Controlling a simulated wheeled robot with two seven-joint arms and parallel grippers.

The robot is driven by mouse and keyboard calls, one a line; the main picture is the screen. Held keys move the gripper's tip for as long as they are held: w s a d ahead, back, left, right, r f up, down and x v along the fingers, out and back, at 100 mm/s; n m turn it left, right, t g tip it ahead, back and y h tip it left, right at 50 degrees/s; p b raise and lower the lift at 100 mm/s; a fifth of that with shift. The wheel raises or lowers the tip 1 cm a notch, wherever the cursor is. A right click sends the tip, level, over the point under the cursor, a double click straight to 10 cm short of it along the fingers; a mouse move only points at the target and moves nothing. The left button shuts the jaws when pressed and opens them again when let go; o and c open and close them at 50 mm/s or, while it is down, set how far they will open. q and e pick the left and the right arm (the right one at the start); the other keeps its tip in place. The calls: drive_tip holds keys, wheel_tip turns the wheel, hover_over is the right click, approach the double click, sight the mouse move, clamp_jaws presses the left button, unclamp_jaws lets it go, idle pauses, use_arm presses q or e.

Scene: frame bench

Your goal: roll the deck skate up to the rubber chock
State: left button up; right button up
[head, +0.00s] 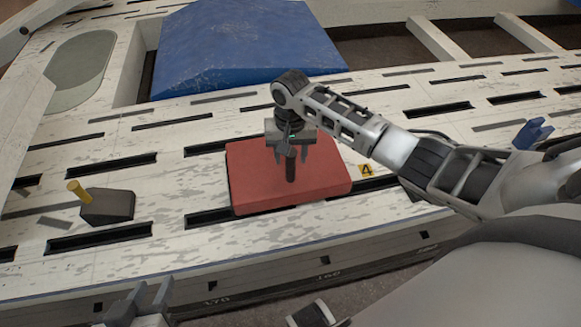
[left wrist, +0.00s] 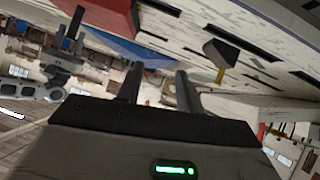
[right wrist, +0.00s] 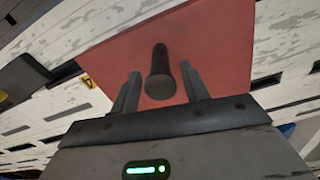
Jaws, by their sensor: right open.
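The deck skate (head: 250,180) is a flat red block with a dark upright post (head: 291,165), lying on the pale slotted bench. The rubber chock (head: 108,207) is a dark wedge with a yellow peg, to the left and apart from the skate. My right gripper (head: 291,152) is above the skate, open, its fingers at either side of the post. The right wrist view shows the post (right wrist: 160,75) between the two fingers. My left gripper (head: 147,297) is low at the front edge, empty, its fingers apart in the left wrist view (left wrist: 158,88).
A large blue block (head: 245,45) stands behind the skate. A yellow label marked 4 (head: 366,170) is right of the skate, and a blue fitting (head: 533,133) sits farther right. Slotted bench surface (head: 165,195) lies clear between skate and chock.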

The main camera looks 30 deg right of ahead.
sight(291, 164)
wheel_tip(291, 164, down, 3)
drive_tip(key=shift+r+b, duration=0.1)
drive_tip(key=shift+b, duration=0.25)
use_arm(q)
drive_tip(key=shift+w+d+f+g, duration=0.1)
drive_tip(key=shift+d+f+g, duration=0.1)
drive_tip(key=shift+f, duration=0.5)
drive_tip(key=shift+w+d+f+g, duration=0.1)
drive_tip(key=shift+d+f, duration=0.05)
drive_tip(key=shift+f, duration=0.5)
use_arm(e)
drive_tip(key=shift+f, duration=0.5)
